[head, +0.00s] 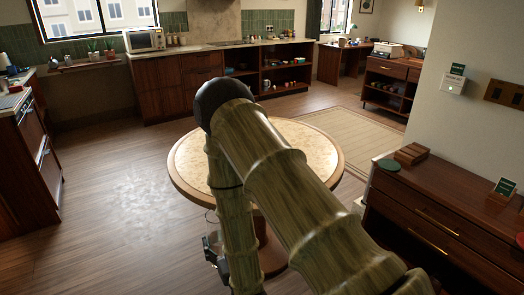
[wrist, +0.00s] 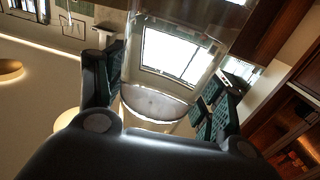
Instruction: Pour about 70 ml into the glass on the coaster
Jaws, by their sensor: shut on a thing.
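My gripper (wrist: 168,80) is shut on a clear glass-like vessel (wrist: 158,62), with a dark finger on either side of it in the wrist view. A greyish oval surface crosses the vessel's lower part; I cannot tell whether it is liquid or the base. I cannot make out a glass on a coaster; my arm hides much of the tabletop.
The round table (head: 188,165) with a pale top stands in the middle, behind my arm. The wooden dresser (head: 440,200) at right carries a brown block (head: 411,153) and a small sign (head: 504,188). Counters line the back and left. Floor left of the table is clear.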

